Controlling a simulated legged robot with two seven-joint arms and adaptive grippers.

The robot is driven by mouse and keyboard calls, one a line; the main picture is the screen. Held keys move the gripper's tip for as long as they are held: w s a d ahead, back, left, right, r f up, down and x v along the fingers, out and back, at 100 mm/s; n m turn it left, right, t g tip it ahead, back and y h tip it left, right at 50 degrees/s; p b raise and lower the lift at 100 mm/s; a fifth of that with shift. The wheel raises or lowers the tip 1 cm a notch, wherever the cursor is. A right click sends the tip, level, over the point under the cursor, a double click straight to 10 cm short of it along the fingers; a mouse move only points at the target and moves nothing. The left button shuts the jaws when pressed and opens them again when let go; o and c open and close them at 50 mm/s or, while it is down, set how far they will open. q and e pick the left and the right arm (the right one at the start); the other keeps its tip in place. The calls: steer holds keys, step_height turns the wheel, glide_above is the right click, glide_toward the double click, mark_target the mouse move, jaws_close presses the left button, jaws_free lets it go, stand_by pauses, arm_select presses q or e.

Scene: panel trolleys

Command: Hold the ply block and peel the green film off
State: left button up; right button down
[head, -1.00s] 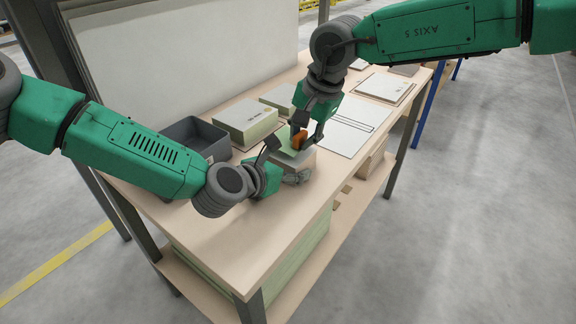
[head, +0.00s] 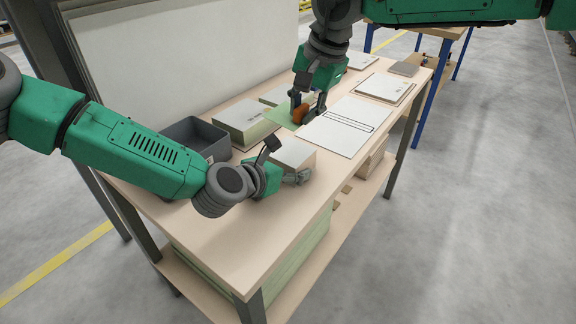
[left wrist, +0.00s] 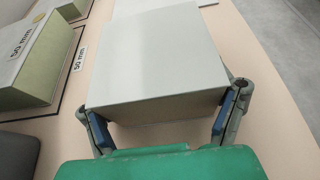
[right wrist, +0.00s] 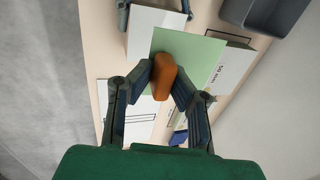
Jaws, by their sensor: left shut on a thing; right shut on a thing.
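The ply block (head: 293,152) sits on the bench with a bare pale grey top, which fills the middle of the left wrist view (left wrist: 152,55). My left gripper (head: 284,163) is shut on it, one finger on each side. My right gripper (head: 305,108) is shut on an orange tab (right wrist: 164,77) at the edge of the green film (right wrist: 200,58). The film (head: 281,117) is off the block, beyond it in the head view. Whether the film touches the bench or the stack behind it, I cannot tell.
A dark grey bin (head: 194,139) stands left of a pale green-sided block (head: 242,122), with another block behind. White outlined sheets (head: 345,125) lie to the right. A grey panel (head: 190,60) rises along the back. The near bench end (head: 235,240) is clear.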

mark_target(303, 106)
steer(key=shift+r, duration=3)
arm_select(q)
steer(key=o, duration=1.3)
